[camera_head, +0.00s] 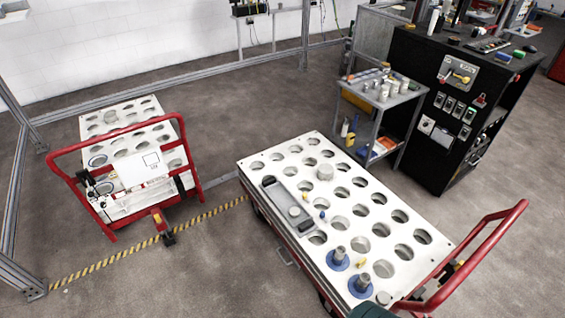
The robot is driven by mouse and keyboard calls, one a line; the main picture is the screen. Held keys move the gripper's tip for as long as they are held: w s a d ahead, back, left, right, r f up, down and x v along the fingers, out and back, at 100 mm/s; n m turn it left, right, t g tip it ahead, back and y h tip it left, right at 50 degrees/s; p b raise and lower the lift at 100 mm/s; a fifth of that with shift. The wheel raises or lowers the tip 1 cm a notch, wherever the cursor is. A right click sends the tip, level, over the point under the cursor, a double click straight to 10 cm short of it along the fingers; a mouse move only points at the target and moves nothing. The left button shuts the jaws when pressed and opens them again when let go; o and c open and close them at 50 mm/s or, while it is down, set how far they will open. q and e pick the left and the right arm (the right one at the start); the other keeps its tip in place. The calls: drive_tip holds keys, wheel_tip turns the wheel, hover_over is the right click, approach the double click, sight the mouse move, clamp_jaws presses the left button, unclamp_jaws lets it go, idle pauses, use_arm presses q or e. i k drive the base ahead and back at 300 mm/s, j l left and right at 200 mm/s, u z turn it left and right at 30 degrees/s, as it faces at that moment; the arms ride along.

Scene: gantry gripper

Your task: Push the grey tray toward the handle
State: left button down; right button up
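A long grey tray (288,207) lies on the white perforated top of a cart (262,168), near its left edge. A small light round piece sits on the tray, and small yellow pieces lie just right of it. The cart's red handle (470,262) rises at the cart's right end, at the lower right of the view. The tray is well apart from the handle. Two blue-based metal pieces (338,260) (360,286) stand between the tray and the handle end. Neither of my grippers shows in this view.
A second white cart (128,150) with a red frame (70,178) stands at the left. A grey shelf trolley (385,100) with bottles and a black cabinet (440,105) stand behind at the right. Yellow-black tape (140,246) crosses the floor. A dark rounded shape, unclear, shows at the bottom edge.

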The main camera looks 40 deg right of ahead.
sight(277, 192)
drive_tip(key=i+z, duration=0.35)
drive_tip(key=i+j+z, duration=0.1)
drive_tip(key=i+z, duration=0.3)
drive_tip(key=i+j+z, duration=0.2)
drive_tip(key=i+z, duration=0.15)
drive_tip(key=i, duration=0.05)
